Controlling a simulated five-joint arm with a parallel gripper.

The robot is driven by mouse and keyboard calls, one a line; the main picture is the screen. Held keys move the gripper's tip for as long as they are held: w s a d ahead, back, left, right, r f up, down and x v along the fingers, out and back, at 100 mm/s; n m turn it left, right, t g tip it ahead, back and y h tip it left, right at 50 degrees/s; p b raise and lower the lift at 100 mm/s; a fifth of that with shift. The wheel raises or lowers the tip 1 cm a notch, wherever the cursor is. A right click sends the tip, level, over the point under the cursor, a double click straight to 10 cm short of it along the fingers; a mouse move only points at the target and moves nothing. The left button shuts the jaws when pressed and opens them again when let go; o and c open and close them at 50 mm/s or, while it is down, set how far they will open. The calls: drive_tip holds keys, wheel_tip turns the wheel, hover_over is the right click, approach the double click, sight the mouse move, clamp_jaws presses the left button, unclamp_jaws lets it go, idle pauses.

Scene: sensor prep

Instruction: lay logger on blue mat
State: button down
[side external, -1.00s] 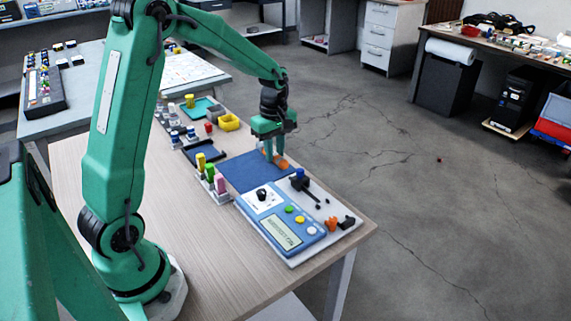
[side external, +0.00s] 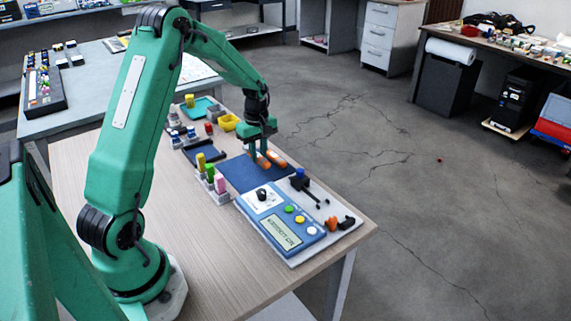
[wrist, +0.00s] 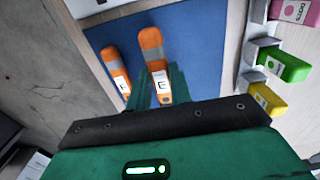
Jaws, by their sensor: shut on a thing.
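The blue mat (side external: 232,171) lies on the wooden bench; its surface also shows in the wrist view (wrist: 207,55). My gripper (side external: 257,154) is over the mat's far side, with its fingers (wrist: 158,88) shut on an orange logger (wrist: 152,42) with a white label reading E. In the side view this logger (side external: 264,162) is partly hidden by my fingers, and I cannot tell whether it touches the mat. A second orange logger (wrist: 113,70), with a partly legible label, lies beside it at the mat's edge, apart from my gripper; it shows in the side view too (side external: 277,159).
A blue meter panel (side external: 283,220) with coloured buttons stands in front of the mat. A rack with yellow, green and pink blocks (side external: 211,180) is left of it. The bench's front left is clear.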

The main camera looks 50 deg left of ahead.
sight(259, 155)
drive_tip(key=shift+f, duration=1.8)
drive_tip(key=shift+f, duration=0.1)
drive_tip(key=c, duration=1.3)
unclamp_jaws()
drive_tip(key=shift+o, duration=0.2)
wheel_tip(259, 155, up, 12)
drive_tip(key=shift+r, duration=0.15)
